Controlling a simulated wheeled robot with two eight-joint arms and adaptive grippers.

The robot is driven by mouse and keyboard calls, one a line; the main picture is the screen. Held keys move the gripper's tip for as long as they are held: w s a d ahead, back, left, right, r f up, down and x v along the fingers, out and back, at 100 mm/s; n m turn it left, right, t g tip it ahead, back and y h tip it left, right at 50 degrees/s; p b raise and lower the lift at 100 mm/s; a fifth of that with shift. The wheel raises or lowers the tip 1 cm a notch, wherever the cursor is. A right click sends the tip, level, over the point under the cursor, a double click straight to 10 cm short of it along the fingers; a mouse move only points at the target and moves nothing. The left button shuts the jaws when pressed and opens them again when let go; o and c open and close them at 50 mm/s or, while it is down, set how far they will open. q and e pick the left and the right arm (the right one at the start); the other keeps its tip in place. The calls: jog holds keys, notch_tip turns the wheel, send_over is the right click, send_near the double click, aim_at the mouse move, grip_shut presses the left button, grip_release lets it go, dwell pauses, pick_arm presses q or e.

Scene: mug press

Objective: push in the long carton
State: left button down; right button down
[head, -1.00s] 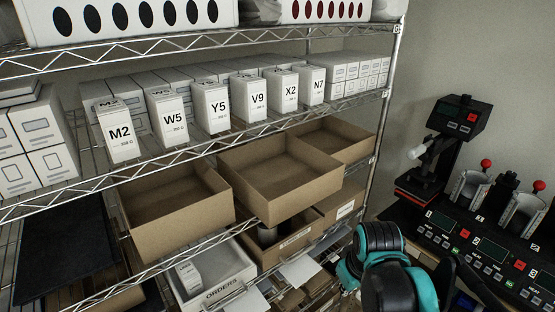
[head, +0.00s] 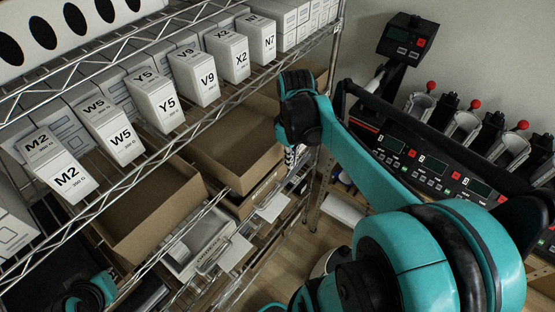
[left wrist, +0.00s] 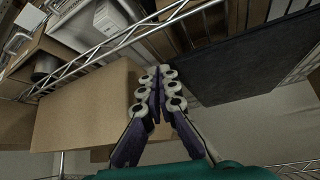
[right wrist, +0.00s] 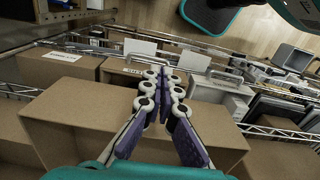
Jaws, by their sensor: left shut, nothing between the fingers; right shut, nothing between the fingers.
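A row of white lettered cartons stands on the upper wire shelf in the head view: M2 (head: 65,178), W5 (head: 122,142), Y5 (head: 166,106), V9 (head: 207,82), X2 (head: 240,60) and N7 (head: 267,44). I cannot tell which is the long one. My right gripper (right wrist: 163,88) is shut and empty; in the head view its wrist is right of the row, in front of the shelf edge. My left gripper (left wrist: 158,82) is shut and empty. In the head view its arm is low at the left, below the M2 carton, fingers hidden.
Open brown trays (head: 150,205) sit on the shelf below, one also close to my left gripper (left wrist: 85,115) and one under my right gripper (right wrist: 80,110). A black mug press (head: 430,150) with red-knobbed levers stands at the right. The wire shelf edge (head: 160,155) runs along the cartons.

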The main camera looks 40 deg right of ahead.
aim_at(272, 159)
pick_arm(q)
jog(key=shift+w+r, duration=0.1)
jog(key=shift+w+r+p, duration=0.1)
jog(key=shift+r+p, duration=0.3)
jog(key=shift+p, duration=0.1)
pick_arm(e)
jog(key=w+a+f, duration=0.1)
jog(key=w+f, duration=0.3)
jog(key=shift+f, duration=0.25)
jog(key=shift+w, duration=0.1)
pick_arm(q)
jog(key=shift+f+b, duration=0.45)
jog(key=shift+b, duration=0.05)
pick_arm(e)
jog(key=shift+w+a, duration=0.25)
jog(key=shift+w, duration=0.35)
jog(key=shift+w+a, duration=0.2)
jog(key=shift+w, duration=0.6)
jog(key=shift+s, duration=0.2)
